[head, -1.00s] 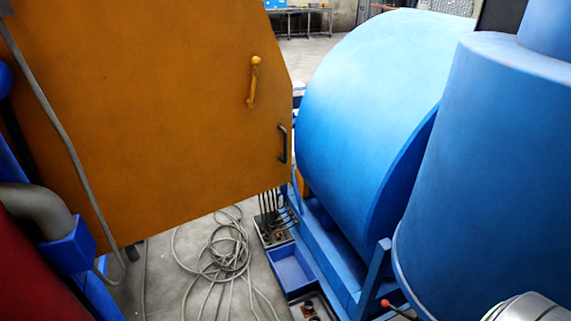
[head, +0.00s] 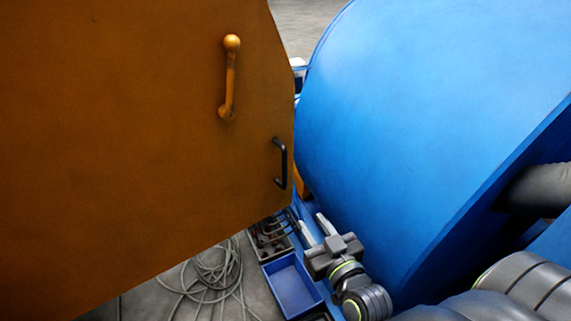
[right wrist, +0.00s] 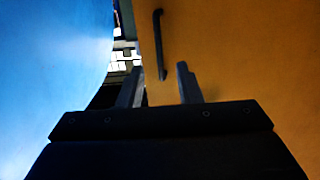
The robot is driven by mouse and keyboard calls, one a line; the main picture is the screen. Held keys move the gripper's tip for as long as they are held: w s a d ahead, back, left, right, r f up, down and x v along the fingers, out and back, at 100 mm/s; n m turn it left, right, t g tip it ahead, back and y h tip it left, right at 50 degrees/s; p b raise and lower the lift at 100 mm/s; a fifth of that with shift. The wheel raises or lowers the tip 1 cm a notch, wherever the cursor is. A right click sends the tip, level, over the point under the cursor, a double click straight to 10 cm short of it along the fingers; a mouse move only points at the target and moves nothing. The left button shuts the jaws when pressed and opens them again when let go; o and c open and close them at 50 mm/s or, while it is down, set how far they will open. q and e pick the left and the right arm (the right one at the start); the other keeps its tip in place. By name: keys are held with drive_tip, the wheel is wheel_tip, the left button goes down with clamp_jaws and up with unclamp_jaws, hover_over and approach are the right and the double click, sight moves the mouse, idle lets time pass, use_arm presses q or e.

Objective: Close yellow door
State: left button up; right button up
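The yellow door (head: 130,140) is a large orange-yellow panel filling the left of the head view. It carries a yellow lever handle (head: 229,80) and, near its right edge, a black pull handle (head: 280,163). My right gripper (head: 313,226) is open and empty, below and to the right of the black handle, apart from it. In the right wrist view, the two fingers (right wrist: 160,84) are spread, with the door (right wrist: 240,50) ahead on the right and the black handle (right wrist: 159,42) beyond the fingertips. My left gripper is not in view.
A big blue drum (head: 430,110) stands right of the door, close beside my right arm. A blue tray (head: 291,283) and a coiled grey cable (head: 208,280) lie on the floor below. Only a narrow gap separates door edge and drum.

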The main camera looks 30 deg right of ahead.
wheel_tip(320, 180, up, 3)
drive_tip(key=p, duration=0.3)
approach(285, 167)
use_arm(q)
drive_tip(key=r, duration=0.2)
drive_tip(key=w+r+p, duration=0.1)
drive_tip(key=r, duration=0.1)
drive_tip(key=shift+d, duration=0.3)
use_arm(e)
drive_tip(key=shift+t, duration=0.4)
drive_tip(key=w, duration=0.7)
drive_tip(key=w+d, duration=0.1)
drive_tip(key=w, duration=0.2)
drive_tip(key=shift+w+f, duration=0.4)
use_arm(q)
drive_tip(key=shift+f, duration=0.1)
use_arm(e)
clamp_jaws()
